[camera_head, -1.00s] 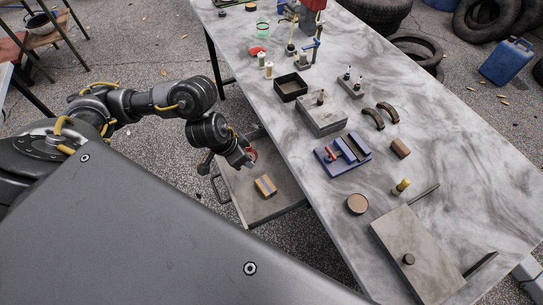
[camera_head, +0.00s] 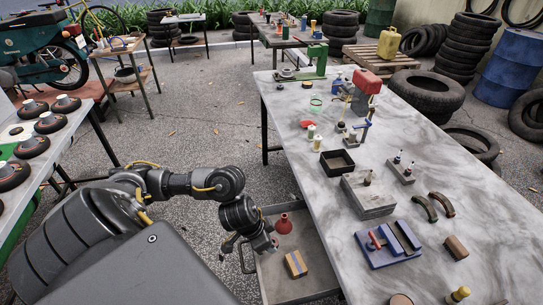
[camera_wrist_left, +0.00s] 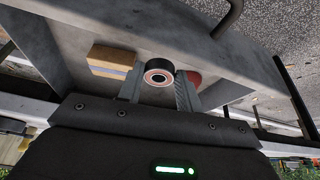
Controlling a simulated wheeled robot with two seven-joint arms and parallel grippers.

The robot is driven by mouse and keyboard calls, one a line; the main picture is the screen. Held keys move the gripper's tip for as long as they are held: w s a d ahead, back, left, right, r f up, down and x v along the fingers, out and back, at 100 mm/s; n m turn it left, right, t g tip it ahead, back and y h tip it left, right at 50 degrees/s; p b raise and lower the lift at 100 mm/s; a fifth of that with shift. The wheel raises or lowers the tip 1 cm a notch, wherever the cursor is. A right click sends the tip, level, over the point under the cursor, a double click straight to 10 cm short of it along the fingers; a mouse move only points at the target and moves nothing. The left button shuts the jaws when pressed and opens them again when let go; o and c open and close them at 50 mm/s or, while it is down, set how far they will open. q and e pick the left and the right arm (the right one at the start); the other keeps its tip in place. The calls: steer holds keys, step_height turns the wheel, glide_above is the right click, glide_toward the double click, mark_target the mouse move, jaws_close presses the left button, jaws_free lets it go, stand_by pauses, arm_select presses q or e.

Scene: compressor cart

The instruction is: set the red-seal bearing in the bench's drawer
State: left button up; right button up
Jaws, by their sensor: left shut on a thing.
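The red-seal bearing (camera_wrist_left: 158,73) is a small dark ring with a reddish face around its bore. It sits between the fingertips of my left gripper (camera_wrist_left: 160,88), which is shut on it. In the head view my left gripper (camera_head: 268,246) hangs over the open drawer (camera_head: 278,292) at the bench's left side, and I cannot make out the bearing clearly there. The drawer holds a tan block with a blue stripe (camera_head: 296,264) and a red flared piece (camera_head: 284,224), which shows partly behind a finger in the wrist view (camera_wrist_left: 194,78). My right gripper is not in view.
The marble-topped bench (camera_head: 320,220) stands right of the drawer. On it are a black tray (camera_head: 337,163), grey plates (camera_head: 368,196), a blue vise-like fixture (camera_head: 389,246) and brake shoes. The drawer floor around the block and red piece is bare.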

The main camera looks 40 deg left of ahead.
mark_target(268, 254)
arm_select(q)
steer(key=shift+f, duration=0.5)
step_height(268, 254, down, 2)
steer(key=shift+f+b, duration=0.25)
steer(key=shift+b, duration=0.75)
steer(key=shift+f, duration=0.4)
steer(key=shift+d+r, duration=0.1)
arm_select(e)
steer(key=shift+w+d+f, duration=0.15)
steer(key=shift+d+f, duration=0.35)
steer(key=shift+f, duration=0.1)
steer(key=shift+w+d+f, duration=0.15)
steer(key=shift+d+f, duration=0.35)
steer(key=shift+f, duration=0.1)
arm_select(q)
steer(key=o, duration=1)
steer(key=shift+f, duration=0.2)
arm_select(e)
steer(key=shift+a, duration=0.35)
